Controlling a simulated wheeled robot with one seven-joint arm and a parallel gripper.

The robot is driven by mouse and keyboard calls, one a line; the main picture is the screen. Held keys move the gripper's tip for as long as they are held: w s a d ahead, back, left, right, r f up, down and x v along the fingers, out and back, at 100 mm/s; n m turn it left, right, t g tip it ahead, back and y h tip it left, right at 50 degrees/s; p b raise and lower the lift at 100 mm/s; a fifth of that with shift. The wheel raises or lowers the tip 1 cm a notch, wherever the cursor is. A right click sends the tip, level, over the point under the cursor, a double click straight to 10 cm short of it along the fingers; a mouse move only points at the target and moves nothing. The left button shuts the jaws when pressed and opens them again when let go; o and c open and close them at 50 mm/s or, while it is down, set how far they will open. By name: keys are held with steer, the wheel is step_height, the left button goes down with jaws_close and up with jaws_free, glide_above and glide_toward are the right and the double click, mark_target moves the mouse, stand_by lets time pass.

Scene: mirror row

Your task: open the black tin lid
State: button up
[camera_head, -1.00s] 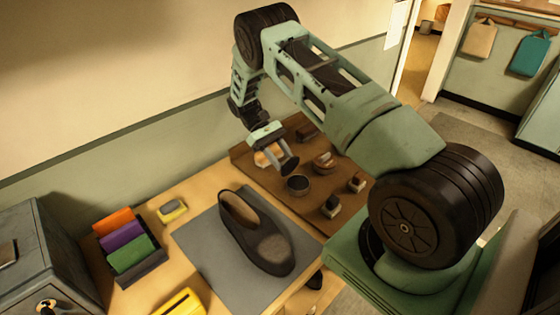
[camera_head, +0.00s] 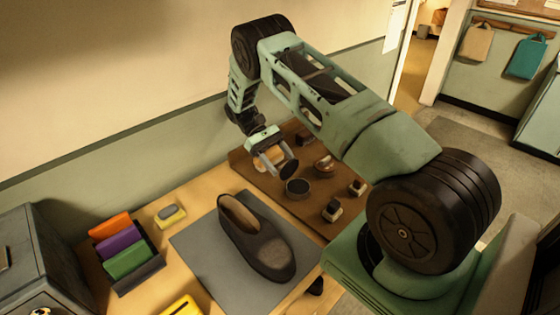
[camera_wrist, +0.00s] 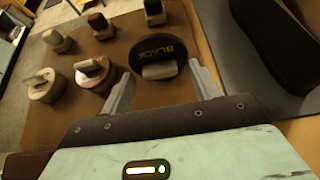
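The round black tin (camera_head: 298,189) stands on the brown board with its dark inside showing in the head view. Its dark lid (camera_head: 288,169) is tilted up at the tin's wall side. In the wrist view the lid (camera_wrist: 158,47) shows its face lettered BLACK, with a pale tab (camera_wrist: 160,70) low on it; the tin body is hidden behind. My gripper (camera_head: 274,160) is on the wall side of the lid. In the wrist view its fingers (camera_wrist: 162,75) are spread wide, one on each side of the tab, with gaps between; nothing is gripped.
A dark shoe (camera_head: 258,238) lies on a grey mat (camera_head: 205,250). The wall is close behind my arm.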

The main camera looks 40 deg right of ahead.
step_height(320, 180, up, 10)
steer(key=b, duration=0.3)
stand_by(0.3)
steer(key=shift+r, duration=0.1)
steer(key=c, duration=0.9)
steer(key=shift+s+r+m+t+p, duration=0.15)
steer(key=shift+s+m+t+p, duration=0.1)
steer(key=shift+m+t+p, duration=0.35)
steer(key=c, duration=0.4)
steer(key=m+t, duration=0.1)
steer(key=m+t+y+p, duration=0.1)
steer(key=s+r+m+t+p, duration=0.1)
steer(key=shift+a+m, duration=0.25)
steer(key=shift+m, duration=0.05)
jaws_close()
steer(key=m+t+p, duration=0.6)
steer(key=m+t, duration=0.3)
steer(key=m, duration=0.4)
glide_toward(283, 164)
steer(key=shift+h, duration=0.3)
steer(key=f+p, duration=0.1)
steer(key=f, duration=0.1)
steer(key=f+p, duration=0.1)
steer(key=f, duration=0.1)
steer(key=f+p, duration=0.1)
steer(key=f, duration=0.1)
steer(key=shift+w+a+f, duration=0.15)
steer(key=shift+w+f, duration=0.2)
